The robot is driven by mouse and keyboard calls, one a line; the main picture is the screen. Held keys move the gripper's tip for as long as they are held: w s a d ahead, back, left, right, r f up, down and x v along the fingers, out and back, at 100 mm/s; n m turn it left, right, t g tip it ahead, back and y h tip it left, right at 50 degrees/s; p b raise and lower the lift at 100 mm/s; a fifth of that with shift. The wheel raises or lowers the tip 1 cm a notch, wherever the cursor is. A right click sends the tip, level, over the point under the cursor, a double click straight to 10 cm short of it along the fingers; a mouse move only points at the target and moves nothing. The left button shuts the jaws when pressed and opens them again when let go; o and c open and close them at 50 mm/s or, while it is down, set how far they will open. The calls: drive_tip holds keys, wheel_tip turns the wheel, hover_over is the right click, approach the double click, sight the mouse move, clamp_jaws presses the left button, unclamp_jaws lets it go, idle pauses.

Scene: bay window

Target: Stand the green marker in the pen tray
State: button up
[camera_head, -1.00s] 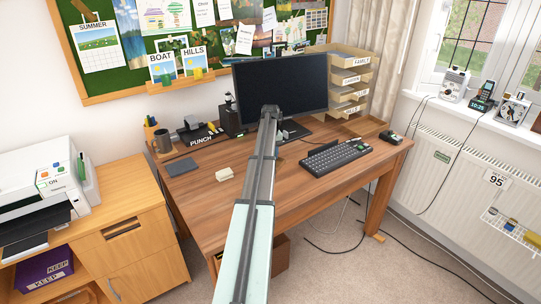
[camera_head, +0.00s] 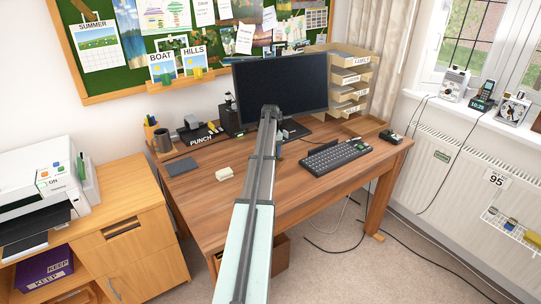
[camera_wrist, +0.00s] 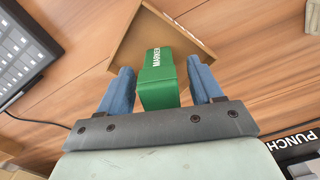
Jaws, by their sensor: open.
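The green marker (camera_wrist: 158,72), a blocky green piece lettered MARKER, is in the middle of the wrist view. My gripper (camera_wrist: 159,66) is open, with one blue finger on each side of the marker. A gap shows between the marker and each finger. A brown wooden tray (camera_wrist: 190,38), apparently the pen tray, lies behind the marker on the desk. The marker overlaps the tray in the picture; its lower end is hidden, so I cannot tell whether it rests on the tray's floor.
The keyboard (camera_head: 336,157) is right of my arm on the wooden desk (camera_head: 215,205). The monitor (camera_head: 282,84) stands behind. The hole punch (camera_head: 199,134), a dark mug (camera_head: 163,140) and a pale block (camera_head: 224,173) are to the left. The desk's front is mostly clear.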

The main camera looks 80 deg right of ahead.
wheel_tip(320, 180, up, 12)
drive_tip(key=shift+r, duration=0.1)
idle(0.4)
idle(0.5)
